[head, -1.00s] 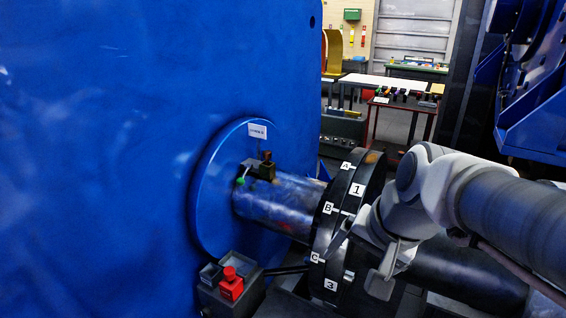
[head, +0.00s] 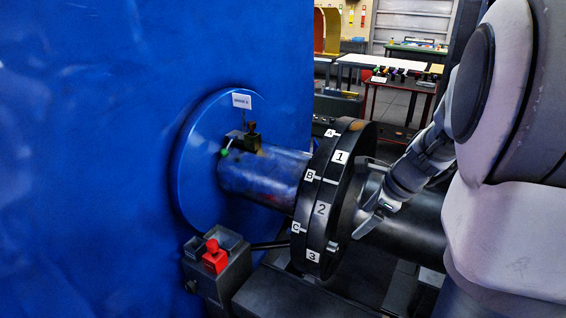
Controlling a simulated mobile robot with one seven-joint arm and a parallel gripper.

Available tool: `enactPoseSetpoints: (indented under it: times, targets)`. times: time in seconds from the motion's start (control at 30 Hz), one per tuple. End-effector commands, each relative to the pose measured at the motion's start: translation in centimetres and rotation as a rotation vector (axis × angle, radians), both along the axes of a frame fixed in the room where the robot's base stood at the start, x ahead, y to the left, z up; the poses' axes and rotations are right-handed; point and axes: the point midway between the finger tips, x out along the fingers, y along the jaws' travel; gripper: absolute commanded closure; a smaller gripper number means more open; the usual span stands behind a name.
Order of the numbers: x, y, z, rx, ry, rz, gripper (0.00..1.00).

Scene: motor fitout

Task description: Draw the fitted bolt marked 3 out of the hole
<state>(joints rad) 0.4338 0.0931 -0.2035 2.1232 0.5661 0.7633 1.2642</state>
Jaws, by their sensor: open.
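The black coupling flange (head: 322,232) stands on a shaft, with tags A, B and C on its left rim and 1, 2 and 3 on its right rim. The tag 3 (head: 313,254) is low on the near side. A small grey bolt end (head: 331,247) sticks out on the right face beside it; its hole is hidden. My gripper (head: 364,193) is open and empty, on the right side of the flange. Its fingers are spread, level with tag 2 and above the bolt end, apart from it in the picture.
A blue motor housing (head: 90,150) fills the left. A dark grey box (head: 226,268) with a red block (head: 215,259) stands below the shaft. A dark shaft (head: 412,228) runs right behind my arm. A table with small parts (head: 398,82) is far back.

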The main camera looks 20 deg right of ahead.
Motion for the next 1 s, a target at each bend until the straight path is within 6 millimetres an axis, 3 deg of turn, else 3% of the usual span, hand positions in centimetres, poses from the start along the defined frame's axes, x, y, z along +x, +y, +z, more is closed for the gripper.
enactPoseSetpoints:
  times: [0.27,0.8,1.0]
  targets:
    - [0.8,-0.3,-2.3,0.016,0.009,-0.041,0.12]
    - [5.0,1.3,-12.1,0.014,0.008,-0.039,0.12]
    - [6.3,1.8,-14.8,0.014,0.007,-0.038,0.12]
